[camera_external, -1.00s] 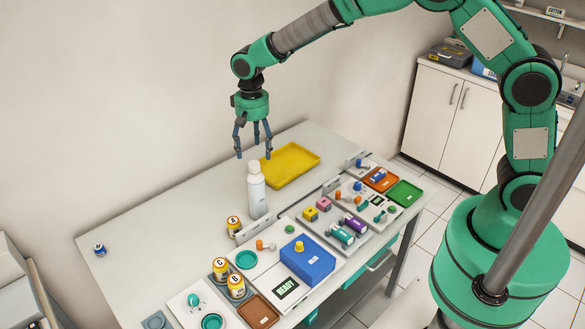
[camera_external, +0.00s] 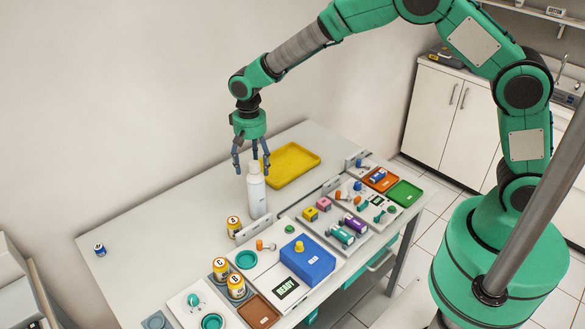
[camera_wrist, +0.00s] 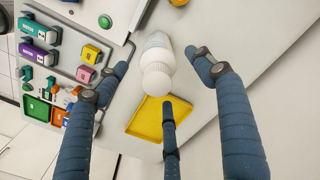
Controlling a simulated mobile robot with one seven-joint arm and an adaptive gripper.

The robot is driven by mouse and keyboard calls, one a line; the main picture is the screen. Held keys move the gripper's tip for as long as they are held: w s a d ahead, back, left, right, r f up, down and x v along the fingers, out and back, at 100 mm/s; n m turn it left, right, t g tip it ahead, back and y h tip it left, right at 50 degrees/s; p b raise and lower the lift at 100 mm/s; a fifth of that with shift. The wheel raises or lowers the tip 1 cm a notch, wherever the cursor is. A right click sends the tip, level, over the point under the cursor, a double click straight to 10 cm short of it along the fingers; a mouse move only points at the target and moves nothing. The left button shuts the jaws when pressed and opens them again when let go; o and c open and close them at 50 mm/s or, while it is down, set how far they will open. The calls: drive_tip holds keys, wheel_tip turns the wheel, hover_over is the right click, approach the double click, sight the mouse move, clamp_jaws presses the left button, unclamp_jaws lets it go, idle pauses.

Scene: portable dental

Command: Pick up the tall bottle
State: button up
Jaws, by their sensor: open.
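The tall bottle (camera_external: 256,193) is white with a narrower cap and stands upright on the table. In the wrist view the bottle (camera_wrist: 157,65) is seen from above, cap toward the camera, between my spread fingers. My gripper (camera_external: 252,168) is open and points down, with its fingertips at about the height of the bottle's cap. In the wrist view my gripper (camera_wrist: 162,75) shows three dark blue fingers around the bottle, with gaps to the two side fingers. I cannot tell whether the third finger touches the cap.
A yellow tray (camera_external: 291,165) lies behind the bottle. A small yellow jar (camera_external: 233,226) stands left of it. Panels in front carry a blue box (camera_external: 307,262), coloured cylinders and an orange tray (camera_external: 381,180). The table's left part is clear except for a small blue jar (camera_external: 99,249).

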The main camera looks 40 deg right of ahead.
sight(254, 173)
drive_tip(key=shift+f, duration=2)
drive_tip(key=shift+s+d+f+b, duration=0.1)
drive_tip(key=shift+f+b, duration=0.35)
drive_tip(key=shift+f, duration=2.15)
drive_tip(key=c, duration=1.4)
